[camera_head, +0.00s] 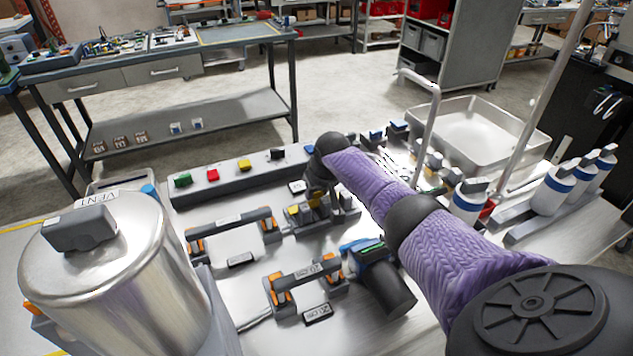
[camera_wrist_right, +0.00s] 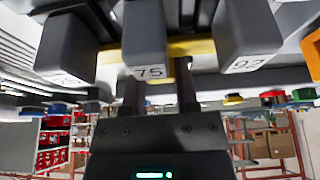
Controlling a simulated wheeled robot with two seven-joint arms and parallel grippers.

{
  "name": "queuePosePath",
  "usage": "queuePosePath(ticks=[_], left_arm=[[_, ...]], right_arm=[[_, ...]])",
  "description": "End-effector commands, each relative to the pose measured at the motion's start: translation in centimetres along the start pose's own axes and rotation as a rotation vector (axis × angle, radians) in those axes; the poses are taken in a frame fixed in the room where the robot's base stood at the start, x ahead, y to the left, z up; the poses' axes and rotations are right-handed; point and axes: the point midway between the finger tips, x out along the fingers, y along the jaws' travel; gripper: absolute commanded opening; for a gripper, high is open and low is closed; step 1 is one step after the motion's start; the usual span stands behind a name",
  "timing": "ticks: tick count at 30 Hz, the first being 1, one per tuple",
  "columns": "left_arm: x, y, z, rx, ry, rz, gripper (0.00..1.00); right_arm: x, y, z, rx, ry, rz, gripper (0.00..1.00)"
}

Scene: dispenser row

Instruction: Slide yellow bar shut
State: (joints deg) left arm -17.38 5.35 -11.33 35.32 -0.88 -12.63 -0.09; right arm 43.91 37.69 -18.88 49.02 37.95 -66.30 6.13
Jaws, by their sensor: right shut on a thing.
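The yellow bar (camera_wrist_right: 192,47) runs crosswise behind several grey blocks in the right wrist view. In the head view, yellow parts (camera_head: 293,210) show on a small grey fixture near the middle of the bench. My right gripper (camera_head: 318,188) is down at this fixture. Its two fingers (camera_wrist_right: 160,80) reach up to the bar in the wrist view, and it is shut on the bar. A grey block marked 75 (camera_wrist_right: 148,50) covers part of the left finger and the grip. Blocks on either side stand close to the fingers. My left gripper is not in view.
A grey strip with coloured buttons (camera_head: 228,183) lies behind the fixture. Two grey handles with orange ends (camera_head: 303,273) stand in front and left. A steel canister (camera_head: 110,275) is at left. White bottles (camera_head: 553,190) and a metal tray (camera_head: 500,115) are at right.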

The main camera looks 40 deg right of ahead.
Motion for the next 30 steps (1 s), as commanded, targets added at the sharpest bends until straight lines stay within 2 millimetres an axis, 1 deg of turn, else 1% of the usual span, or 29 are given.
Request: queuePosePath(ticks=[5,6,10,19,21,23,27,30], left_arm=[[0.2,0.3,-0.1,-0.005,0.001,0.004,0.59],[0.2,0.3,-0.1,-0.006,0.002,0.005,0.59],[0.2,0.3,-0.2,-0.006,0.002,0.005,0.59],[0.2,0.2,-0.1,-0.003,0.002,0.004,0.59],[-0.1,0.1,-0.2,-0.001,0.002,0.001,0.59],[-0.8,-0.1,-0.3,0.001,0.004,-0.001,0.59],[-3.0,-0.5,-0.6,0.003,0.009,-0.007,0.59],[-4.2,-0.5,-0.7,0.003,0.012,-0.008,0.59]], right_arm=[[0.2,0.0,0.3,0.0,-0.008,0.001,0.0],[0.3,0.0,0.3,0.0,-0.009,0.001,0.46],[0.2,0.0,0.2,0.0,-0.007,0.001,0.74],[0.2,0.0,0.2,0.0,-0.005,0.001,0.74],[-0.3,0.0,0.1,-0.001,-0.004,0.0,0.74],[-1.1,0.0,0.0,-0.001,-0.003,0.0,0.74],[-4.3,0.1,-0.1,-0.003,-0.003,0.0,0.74],[-6.6,0.1,-0.1,-0.003,-0.003,0.001,0.74]])
